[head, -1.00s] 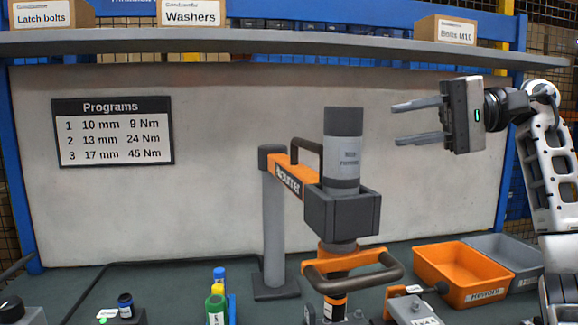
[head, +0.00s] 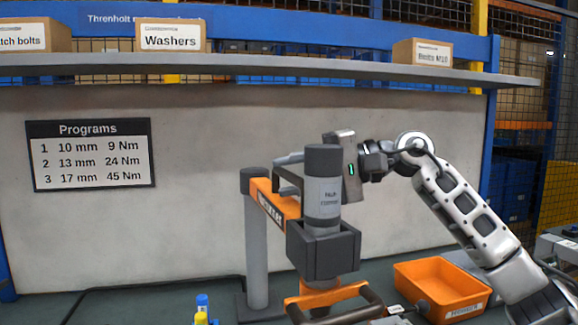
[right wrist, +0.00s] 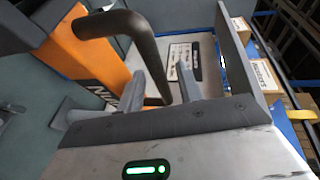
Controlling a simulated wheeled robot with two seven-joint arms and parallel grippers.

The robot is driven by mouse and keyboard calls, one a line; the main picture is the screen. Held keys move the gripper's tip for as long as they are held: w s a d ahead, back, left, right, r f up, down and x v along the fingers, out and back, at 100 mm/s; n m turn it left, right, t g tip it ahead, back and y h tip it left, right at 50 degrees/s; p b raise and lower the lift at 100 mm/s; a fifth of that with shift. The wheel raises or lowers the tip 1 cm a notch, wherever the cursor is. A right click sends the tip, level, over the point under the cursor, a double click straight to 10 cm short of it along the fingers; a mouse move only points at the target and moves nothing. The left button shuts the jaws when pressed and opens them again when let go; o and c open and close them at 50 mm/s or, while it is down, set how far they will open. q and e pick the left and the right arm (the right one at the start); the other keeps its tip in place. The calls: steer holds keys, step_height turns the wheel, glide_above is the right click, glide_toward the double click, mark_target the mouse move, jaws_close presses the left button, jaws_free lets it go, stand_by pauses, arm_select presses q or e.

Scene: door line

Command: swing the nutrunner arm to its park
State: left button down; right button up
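The nutrunner arm (head: 276,207) is an orange beam on a grey post (head: 257,262), with a dark bar handle (head: 288,177) on top. It carries the upright grey nutrunner (head: 322,205) at its right end. My right gripper (head: 290,160) is behind the nutrunner in the head view, partly hidden by it. In the right wrist view its two fingers (right wrist: 159,84) are apart, with the dark handle (right wrist: 146,50) passing between them and gaps visible. Contact cannot be made out. The orange beam (right wrist: 95,55) lies to the left there. My left gripper is not in view. I cannot make out a park.
A grey shelf (head: 250,66) with boxes runs above. A programs sign (head: 90,155) hangs on the back panel. Blue and yellow-capped items (head: 202,308) stand at the front.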

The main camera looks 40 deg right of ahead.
steer(key=shift+w+a+f, duration=0.1)
steer(key=shift+w+a, duration=0.2)
steer(key=shift+w, duration=0.05)
steer(key=shift+c, duration=0.4)
